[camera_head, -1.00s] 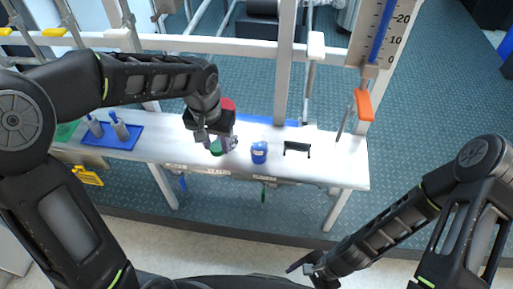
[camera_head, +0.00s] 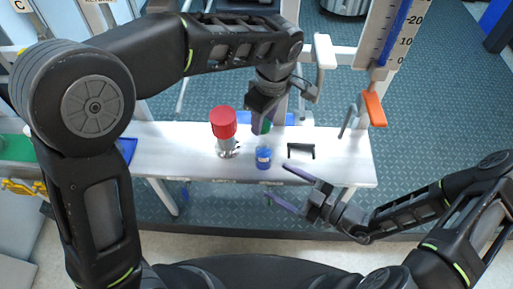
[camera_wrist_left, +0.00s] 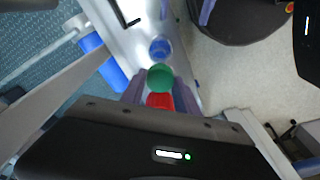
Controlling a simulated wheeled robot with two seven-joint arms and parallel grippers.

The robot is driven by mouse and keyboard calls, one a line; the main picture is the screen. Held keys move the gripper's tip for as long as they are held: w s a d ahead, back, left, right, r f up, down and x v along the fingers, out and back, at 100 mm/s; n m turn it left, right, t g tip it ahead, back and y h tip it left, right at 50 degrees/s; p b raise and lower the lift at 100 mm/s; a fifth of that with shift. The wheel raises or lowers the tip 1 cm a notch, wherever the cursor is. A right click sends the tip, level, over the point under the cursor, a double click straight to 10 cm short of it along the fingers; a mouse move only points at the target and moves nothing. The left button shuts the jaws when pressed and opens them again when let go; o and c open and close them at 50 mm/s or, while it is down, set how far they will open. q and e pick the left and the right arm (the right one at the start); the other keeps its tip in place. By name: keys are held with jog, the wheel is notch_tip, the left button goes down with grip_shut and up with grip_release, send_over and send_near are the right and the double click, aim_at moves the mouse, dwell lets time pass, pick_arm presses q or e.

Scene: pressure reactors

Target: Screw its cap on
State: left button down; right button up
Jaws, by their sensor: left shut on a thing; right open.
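My left gripper (camera_head: 261,117) is shut on a green round piece, which looks like a cap (camera_wrist_left: 160,77). Only a little of this green piece (camera_head: 266,127) shows in the head view. A small blue jar (camera_head: 263,158) stands on the white table, just in front of the left gripper and apart from it; it also shows in the left wrist view (camera_wrist_left: 160,48). A silver vessel (camera_head: 228,149) with a large red top (camera_head: 223,123) stands to the left. My right gripper (camera_head: 276,186) is open and empty near the table's front edge.
A small black stand (camera_head: 301,150) is on the white table (camera_head: 168,150), right of the jar. An orange-handled lever (camera_head: 374,109) and a scale rise at the back right. The table right of the stand is clear.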

aim_at(257, 150)
jog(key=w+d+m+t, duration=0.1)
jog(key=w+d+m+t+h, duration=0.1)
jog(key=m, duration=0.1)
jog(key=shift+w+r+m, duration=0.3)
jog(key=shift+w+r, duration=0.1)
jog(key=shift+a, duration=0.1)
jog(key=x, duration=1.2)
jog(key=shift+r, duration=0.1)
jog(key=shift+c, duration=0.6)
grip_shut()
